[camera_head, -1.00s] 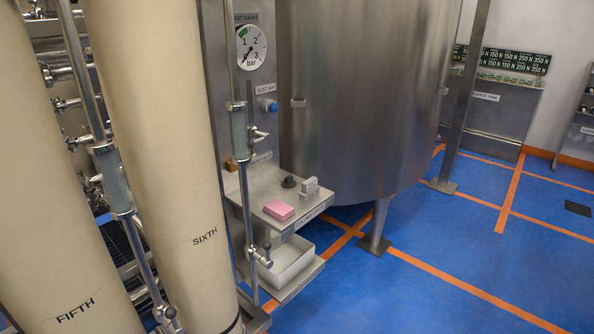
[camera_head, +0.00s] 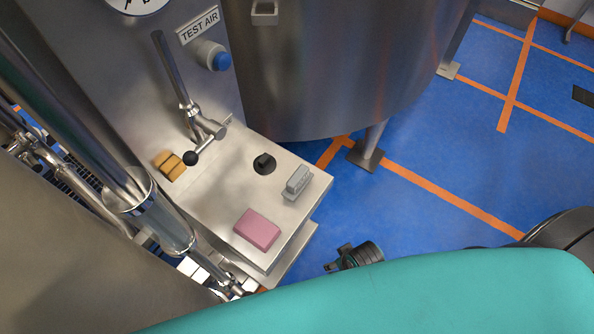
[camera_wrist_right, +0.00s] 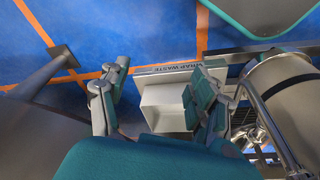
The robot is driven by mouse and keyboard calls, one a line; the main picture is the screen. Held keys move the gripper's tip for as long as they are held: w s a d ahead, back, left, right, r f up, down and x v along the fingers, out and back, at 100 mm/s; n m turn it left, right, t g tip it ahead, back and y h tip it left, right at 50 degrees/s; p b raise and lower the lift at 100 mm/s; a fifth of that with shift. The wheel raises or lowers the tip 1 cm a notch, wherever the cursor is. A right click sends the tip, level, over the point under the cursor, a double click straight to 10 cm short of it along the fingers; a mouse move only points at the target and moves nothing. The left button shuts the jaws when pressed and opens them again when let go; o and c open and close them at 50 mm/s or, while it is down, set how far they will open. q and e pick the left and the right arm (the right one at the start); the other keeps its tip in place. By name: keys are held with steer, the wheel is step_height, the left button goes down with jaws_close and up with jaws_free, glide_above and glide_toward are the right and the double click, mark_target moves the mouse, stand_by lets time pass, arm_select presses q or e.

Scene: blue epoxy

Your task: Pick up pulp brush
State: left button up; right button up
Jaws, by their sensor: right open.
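A grey brush-like object (camera_head: 297,182), which looks like the pulp brush, sits on the right edge of the steel shelf (camera_head: 225,165) in the head view. My right gripper (camera_head: 345,257) shows partly at the bottom of the head view, off the shelf's right side and apart from the brush. In the right wrist view my right gripper (camera_wrist_right: 155,92) is open, with nothing between its fingers; the brush cannot be made out there. My left gripper is not in view.
A steel tank (camera_head: 340,65) rises beyond. A white bin (camera_wrist_right: 165,105) marked WRAP WASTE shows below my right gripper.

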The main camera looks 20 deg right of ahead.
step_height(320, 180, up, 11)
steer(key=w+a+p, duration=0.1)
steer(key=w+p, duration=0.1)
step_height(320, 180, up, 24)
steer(key=m+g+p, duration=0.2)
steer(key=m+p, duration=0.2)
steer(key=m, duration=0.9)
glide_above(296, 178)
step_height(296, 178, down, 11)
steer(key=shift+p, duration=0.6)
steer(key=shift+w+d+f+p, duration=0.1)
steer(key=shift+f+p, duration=0.1)
steer(key=shift+f, duration=0.7)
steer(key=shift+w+d+f+p, duration=0.1)
steer(key=shift+d+f+p, duration=0.05)
steer(key=shift+f, duration=0.75)
steer(key=shift+w+d+f+p, duration=0.1)
steer(key=shift+f+p, duration=0.1)
steer(key=shift+f, duration=0.7)
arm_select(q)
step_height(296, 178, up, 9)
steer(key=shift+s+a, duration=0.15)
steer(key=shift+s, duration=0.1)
arm_select(e)
steer(key=shift+c, duration=0.4)
